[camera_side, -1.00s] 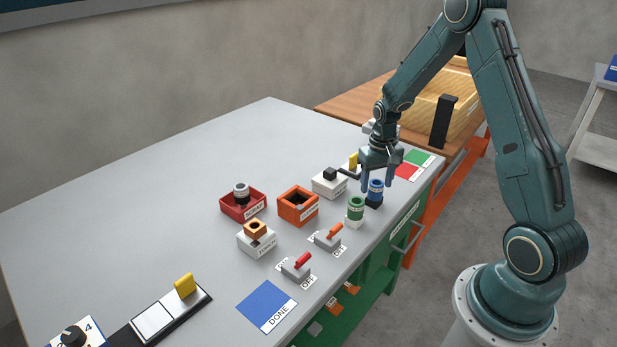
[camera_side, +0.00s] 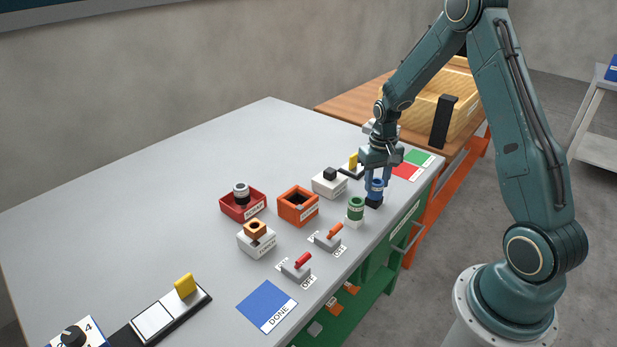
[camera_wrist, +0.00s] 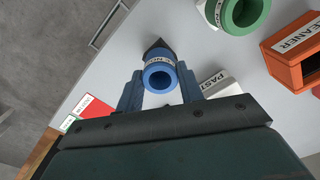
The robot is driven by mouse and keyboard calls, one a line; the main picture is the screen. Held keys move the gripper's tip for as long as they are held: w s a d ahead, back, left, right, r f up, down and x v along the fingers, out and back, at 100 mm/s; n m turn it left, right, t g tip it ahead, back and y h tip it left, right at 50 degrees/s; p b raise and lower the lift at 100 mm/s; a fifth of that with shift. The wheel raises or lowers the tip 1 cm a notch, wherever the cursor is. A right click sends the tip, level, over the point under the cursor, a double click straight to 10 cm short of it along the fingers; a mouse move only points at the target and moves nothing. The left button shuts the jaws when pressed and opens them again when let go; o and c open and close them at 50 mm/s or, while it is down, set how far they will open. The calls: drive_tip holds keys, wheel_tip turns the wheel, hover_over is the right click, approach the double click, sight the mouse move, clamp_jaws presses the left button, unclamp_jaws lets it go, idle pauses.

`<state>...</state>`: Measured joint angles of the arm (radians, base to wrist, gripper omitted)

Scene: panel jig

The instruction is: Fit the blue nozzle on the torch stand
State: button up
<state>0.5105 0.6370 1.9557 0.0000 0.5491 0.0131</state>
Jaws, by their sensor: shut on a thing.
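The blue nozzle (camera_side: 376,189) stands upright on a small black base (camera_side: 373,203) near the right end of the bench. My gripper (camera_side: 377,182) points down over it, shut on it with one finger on each side. In the wrist view the blue nozzle (camera_wrist: 160,78) shows as a blue ring between my fingers (camera_wrist: 160,88), with the black base (camera_wrist: 157,49) behind it. A white block, which looks like the torch stand (camera_side: 258,245), stands left of centre with an orange-brown collar on top; its label is too small to read surely.
A green nozzle (camera_side: 356,208) stands close to the blue one. The orange cleaner box (camera_side: 298,207), red box (camera_side: 242,206) and white paste block (camera_side: 329,184) stand further left. Two lever switches (camera_side: 328,240) (camera_side: 297,268) sit near the front edge. The back left of the bench is clear.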

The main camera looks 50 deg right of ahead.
sight(377, 181)
drive_tip(key=shift+r, duration=0.65)
idle(0.6)
drive_tip(key=shift+r, duration=1.4)
drive_tip(key=w+a+r+n, duration=0.2)
drive_tip(key=w+a+r, duration=0.1)
drive_tip(key=a, duration=0.7)
drive_tip(key=w+a+r+n, duration=0.2)
drive_tip(key=w+a, duration=0.4)
drive_tip(key=a, duration=0.5)
drive_tip(key=w+a+r+n, duration=0.2)
drive_tip(key=w+a+r, duration=0.2)
drive_tip(key=a, duration=0.7)
drive_tip(key=shift+w+r, duration=0.25)
drive_tip(key=shift+f, duration=0.15)
